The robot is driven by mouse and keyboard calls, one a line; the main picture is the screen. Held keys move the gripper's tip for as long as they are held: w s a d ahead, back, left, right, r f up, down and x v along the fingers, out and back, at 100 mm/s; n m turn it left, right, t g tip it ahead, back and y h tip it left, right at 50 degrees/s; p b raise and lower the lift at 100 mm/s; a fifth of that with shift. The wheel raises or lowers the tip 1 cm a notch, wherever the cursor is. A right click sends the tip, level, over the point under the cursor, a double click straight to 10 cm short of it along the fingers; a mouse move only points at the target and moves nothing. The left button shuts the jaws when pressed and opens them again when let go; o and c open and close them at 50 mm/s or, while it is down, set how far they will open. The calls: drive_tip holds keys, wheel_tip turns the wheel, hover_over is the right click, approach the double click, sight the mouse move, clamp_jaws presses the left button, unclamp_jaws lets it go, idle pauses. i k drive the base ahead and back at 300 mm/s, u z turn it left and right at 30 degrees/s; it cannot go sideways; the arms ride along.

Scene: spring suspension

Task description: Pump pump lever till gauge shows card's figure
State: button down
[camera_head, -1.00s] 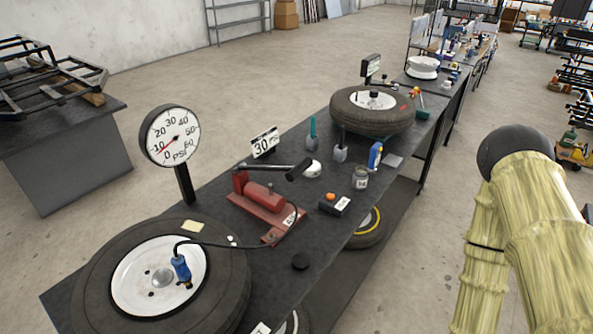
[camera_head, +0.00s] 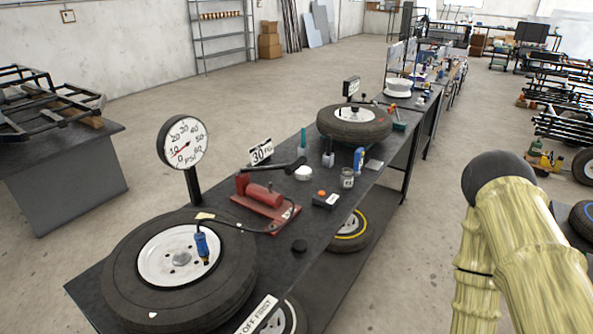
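The red pump (camera_head: 266,200) stands on the dark workbench (camera_head: 330,232). Its black lever (camera_head: 274,172) lies roughly level above the red body, with its grip at the right end. The round white PSI gauge (camera_head: 185,142) stands on a black post behind the near tire; its red needle points low, between 0 and 10, exact reading unclear. The card (camera_head: 261,152) behind the pump reads 30 PSI. The near tire (camera_head: 130,285) lies flat on the bench with a blue chuck (camera_head: 201,245) at its white wheel, joined to a black hose. My gripper is out of view; only my arm shows at right.
Open floor lies right of the bench.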

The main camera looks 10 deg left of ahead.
sight(289, 168)
drive_tip(key=z, duration=0.2)
drive_tip(key=i, duration=1.35)
drive_tip(key=u, duration=0.6)
